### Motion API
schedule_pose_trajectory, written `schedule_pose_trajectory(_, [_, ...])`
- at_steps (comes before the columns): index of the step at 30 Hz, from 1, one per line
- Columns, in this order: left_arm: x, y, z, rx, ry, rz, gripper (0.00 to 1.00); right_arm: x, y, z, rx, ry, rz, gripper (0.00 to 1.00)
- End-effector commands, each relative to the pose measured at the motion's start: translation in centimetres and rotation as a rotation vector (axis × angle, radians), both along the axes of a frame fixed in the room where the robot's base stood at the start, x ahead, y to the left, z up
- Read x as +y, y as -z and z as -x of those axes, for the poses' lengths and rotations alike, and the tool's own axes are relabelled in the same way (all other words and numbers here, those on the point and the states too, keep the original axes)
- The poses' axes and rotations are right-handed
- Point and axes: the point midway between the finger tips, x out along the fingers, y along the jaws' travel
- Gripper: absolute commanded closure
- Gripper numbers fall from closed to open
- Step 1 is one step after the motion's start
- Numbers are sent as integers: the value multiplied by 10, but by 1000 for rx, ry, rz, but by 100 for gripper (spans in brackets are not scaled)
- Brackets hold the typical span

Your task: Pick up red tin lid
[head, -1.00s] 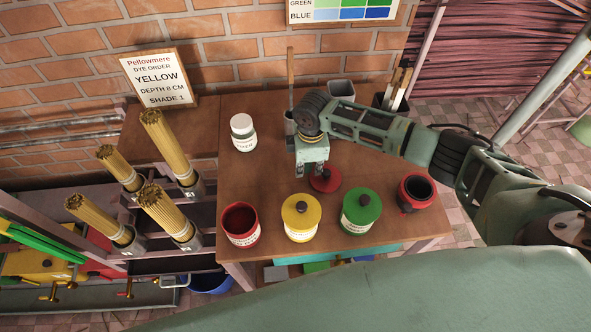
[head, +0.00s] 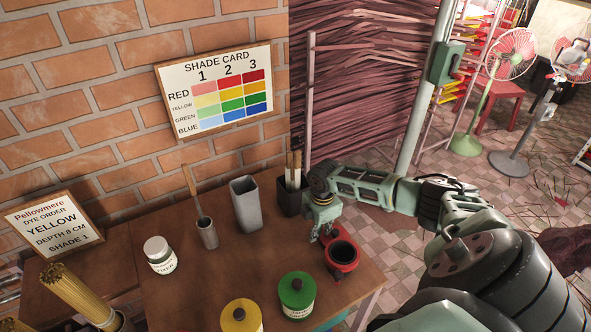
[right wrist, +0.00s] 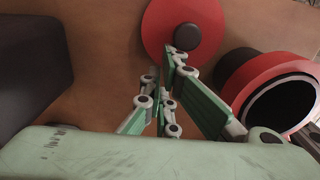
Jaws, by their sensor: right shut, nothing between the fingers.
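The red tin lid (right wrist: 160,28), a flat disc with a dark round knob, lies on the brown table at the top of the right wrist view. In the head view my right gripper (head: 323,236) covers most of it. In the right wrist view the right gripper's fingers (right wrist: 164,85) are shut and empty, pointing toward the lid. Their tips overlap its near edge by the knob in the picture. I cannot tell whether they touch it. My left gripper is out of view.
A red vessel with a dark opening (head: 343,254) stands close beside the gripper. A green tin (head: 297,296) and a yellow tin (head: 241,317) stand at the front. A dark holder (head: 291,198), grey container (head: 245,203) and white jar (head: 159,255) stand farther back and left.

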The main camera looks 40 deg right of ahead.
Motion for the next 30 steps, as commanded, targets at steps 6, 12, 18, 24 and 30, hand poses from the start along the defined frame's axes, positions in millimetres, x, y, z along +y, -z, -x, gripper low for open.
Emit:
schedule_pose_trajectory(6, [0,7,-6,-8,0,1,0,-27,1,6,0,0,-1,100])
schedule_pose_trajectory(12, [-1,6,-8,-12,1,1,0,-28,0,6,0,0,-1,100])
schedule_pose_trajectory(18, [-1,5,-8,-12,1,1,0,-26,0,6,1,-1,-1,100])
schedule_pose_trajectory(24, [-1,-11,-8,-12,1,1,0,-8,-4,7,1,0,-3,100])
schedule_pose_trajectory(30, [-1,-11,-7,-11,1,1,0,2,-26,6,-5,3,3,100])
